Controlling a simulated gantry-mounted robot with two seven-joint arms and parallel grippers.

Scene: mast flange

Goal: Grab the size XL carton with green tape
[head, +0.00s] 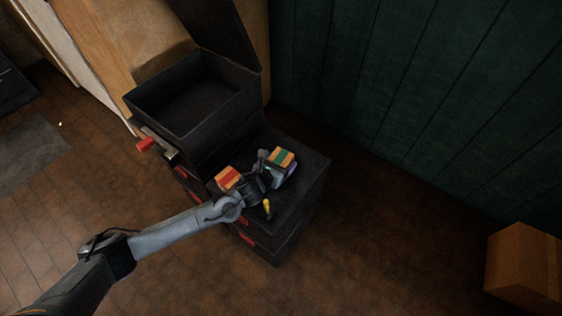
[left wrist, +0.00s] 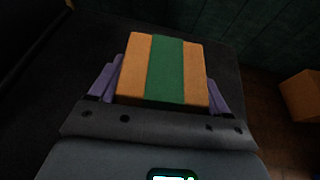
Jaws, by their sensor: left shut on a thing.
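The carton with green tape (head: 282,158) is a small orange-brown box with a green band, over the right part of the black chest top. In the left wrist view the green-taped carton (left wrist: 165,70) fills the space between the two purple-grey fingers. My left gripper (head: 279,168) is shut on it, one finger on each side. I cannot tell whether the carton touches the top or is just above it. No size mark is readable. My right gripper is not in view.
A carton with red tape (head: 228,178) sits left of my left gripper on the black chest (head: 312,178). A yellow object (head: 267,208) lies near the front. An open black bin (head: 190,132) stands behind left. A brown box (head: 524,266) is on the floor at right.

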